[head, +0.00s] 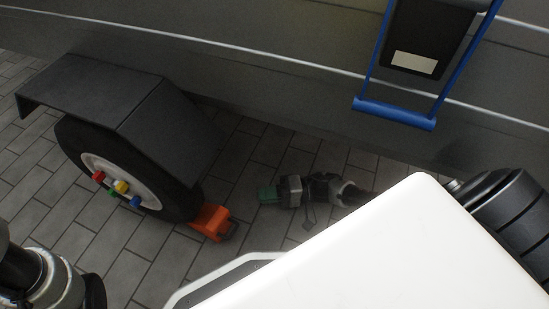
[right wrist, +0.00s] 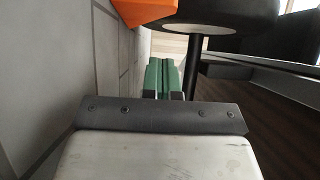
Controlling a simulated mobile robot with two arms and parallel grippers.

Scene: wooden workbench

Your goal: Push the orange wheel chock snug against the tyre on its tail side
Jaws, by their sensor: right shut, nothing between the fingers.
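The black tyre (head: 80,140) with its pale wheel rim stands under a dark mudguard at the left of the head view. The orange wheel chock (head: 210,222) lies on the paving at the tyre's lower right edge. I cannot tell whether they touch. My right gripper (head: 266,194), with green fingertips, is low over the paving to the right of the chock, apart from it. It is shut and empty. In the right wrist view the green fingers (right wrist: 165,78) point towards the chock (right wrist: 146,12) and the tyre (right wrist: 222,24), both at the top. My left gripper is not in view.
The dark mudguard (head: 110,95) overhangs the tyre. A grey trailer side (head: 250,60) runs across the back, with a blue-framed handle (head: 395,112) hanging at upper right. Grey paving (head: 130,262) is clear in front of the wheel.

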